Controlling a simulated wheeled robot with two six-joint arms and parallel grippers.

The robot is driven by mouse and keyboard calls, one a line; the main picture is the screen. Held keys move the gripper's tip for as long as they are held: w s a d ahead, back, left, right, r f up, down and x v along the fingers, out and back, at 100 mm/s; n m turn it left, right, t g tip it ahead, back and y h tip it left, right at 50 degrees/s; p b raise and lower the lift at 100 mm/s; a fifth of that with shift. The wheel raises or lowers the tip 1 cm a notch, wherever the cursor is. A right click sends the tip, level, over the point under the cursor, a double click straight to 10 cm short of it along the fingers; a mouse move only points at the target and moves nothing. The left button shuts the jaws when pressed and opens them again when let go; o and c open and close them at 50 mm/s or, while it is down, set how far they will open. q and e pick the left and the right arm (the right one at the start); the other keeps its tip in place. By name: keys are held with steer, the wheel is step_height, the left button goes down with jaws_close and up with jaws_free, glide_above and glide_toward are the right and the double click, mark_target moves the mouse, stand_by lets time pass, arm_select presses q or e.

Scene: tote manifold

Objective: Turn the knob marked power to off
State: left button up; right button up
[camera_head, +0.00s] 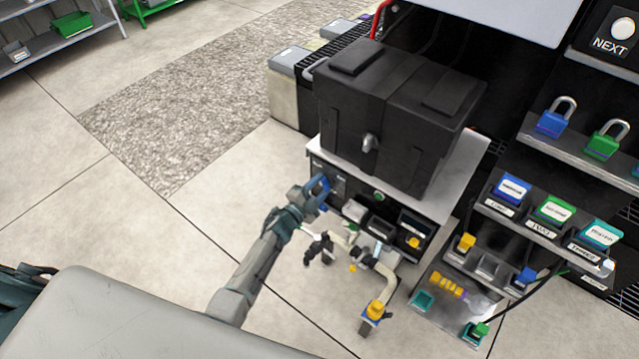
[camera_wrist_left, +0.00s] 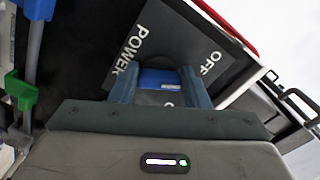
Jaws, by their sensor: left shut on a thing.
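The power knob is blue and sits on a dark plate (camera_wrist_left: 185,45) marked POWER and OFF in the left wrist view. The knob (camera_wrist_left: 160,78) shows between the two fingers of my left gripper (camera_wrist_left: 158,88), which is shut on it. In the head view, my left gripper (camera_head: 312,192) reaches the left end of the front panel (camera_head: 345,188) under the black box. There the fingers cover most of the knob, and its exact angle is hard to tell. My right gripper is in neither view.
A black lidded box (camera_head: 390,110) stands on the cabinet above the panel. Pipes with a yellow-handled valve (camera_head: 375,310) stand below. Racks with padlocks (camera_head: 555,118) and labelled tags are at the right.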

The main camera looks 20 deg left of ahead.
arm_select(q)
steer(key=shift+f+n+p, duration=0.1)
steer(key=shift+n+p, duration=0.5)
steer(key=shift+n, duration=1)
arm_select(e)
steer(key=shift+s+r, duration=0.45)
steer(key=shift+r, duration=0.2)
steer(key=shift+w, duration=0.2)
arm_select(q)
steer(key=o, duration=1)
steer(key=shift+s, duration=0.1)
